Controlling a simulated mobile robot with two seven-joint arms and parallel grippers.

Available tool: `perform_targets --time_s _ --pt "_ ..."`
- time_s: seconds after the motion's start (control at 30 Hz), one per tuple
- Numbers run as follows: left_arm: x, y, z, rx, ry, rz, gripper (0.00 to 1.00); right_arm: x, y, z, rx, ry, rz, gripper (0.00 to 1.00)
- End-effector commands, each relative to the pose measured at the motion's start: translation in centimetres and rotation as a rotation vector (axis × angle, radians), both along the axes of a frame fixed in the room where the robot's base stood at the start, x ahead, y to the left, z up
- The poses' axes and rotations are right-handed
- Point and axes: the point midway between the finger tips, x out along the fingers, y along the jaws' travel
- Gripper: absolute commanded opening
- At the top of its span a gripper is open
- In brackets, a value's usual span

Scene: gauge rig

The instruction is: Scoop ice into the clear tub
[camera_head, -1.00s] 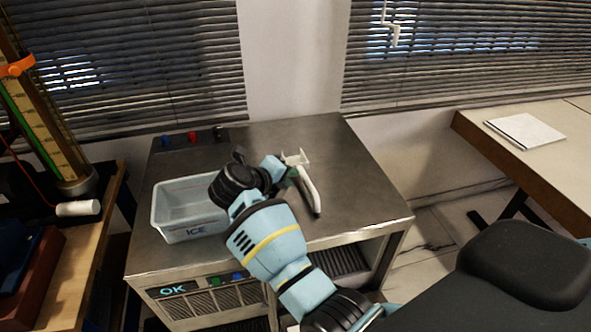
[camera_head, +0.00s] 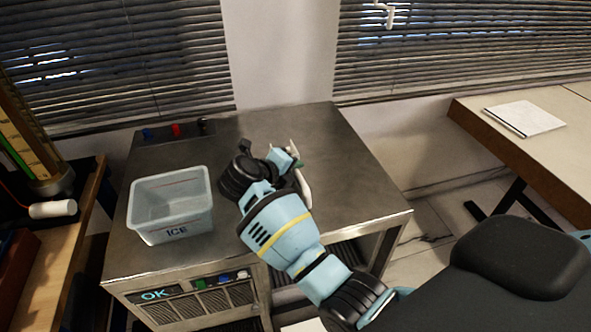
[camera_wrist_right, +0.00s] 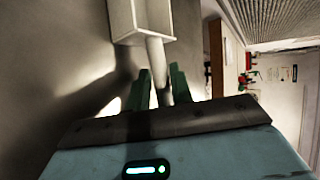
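A pale, see-through tub (camera_head: 150,232) marked ICE stands on the left part of the steel counter. I see no ice in it. A white scoop (camera_head: 304,187) is at my right gripper (camera_head: 296,165), right of the tub and partly hidden by my wrist. In the right wrist view the scoop's square pan (camera_wrist_right: 122,22) lies beyond the fingertips. Its handle passes between the green fingers of my right gripper (camera_wrist_right: 161,80), which look closed against it. Whether the scoop touches the counter is unclear. My left gripper is not in view.
The steel counter (camera_head: 345,180) is clear behind and right of the scoop. A wooden table with a notepad (camera_head: 525,117) stands at the right.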

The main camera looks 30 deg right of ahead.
Motion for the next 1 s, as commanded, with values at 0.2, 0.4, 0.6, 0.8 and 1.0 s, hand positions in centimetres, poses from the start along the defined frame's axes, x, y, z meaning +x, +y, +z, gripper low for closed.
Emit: perform_targets --time_s 0.2,0.4,0.6,0.8,1.0 --pt "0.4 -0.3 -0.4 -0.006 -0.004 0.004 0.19 0.2 -0.2 -0.5 0.002 -0.002 0.003 0.22" --pt "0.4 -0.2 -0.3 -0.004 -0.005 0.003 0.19 0.2 -0.2 -0.4 0.001 -0.004 0.003 0.21" --pt "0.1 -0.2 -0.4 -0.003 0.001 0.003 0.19 0.2 -0.2 -0.4 0.002 -0.003 0.003 0.00" --pt "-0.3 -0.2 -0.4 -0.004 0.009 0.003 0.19 0.2 -0.2 -0.4 0.002 -0.004 0.002 0.00" --pt "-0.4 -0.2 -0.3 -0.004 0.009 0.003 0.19 0.3 -0.2 1.0 0.004 -0.008 0.003 0.00"
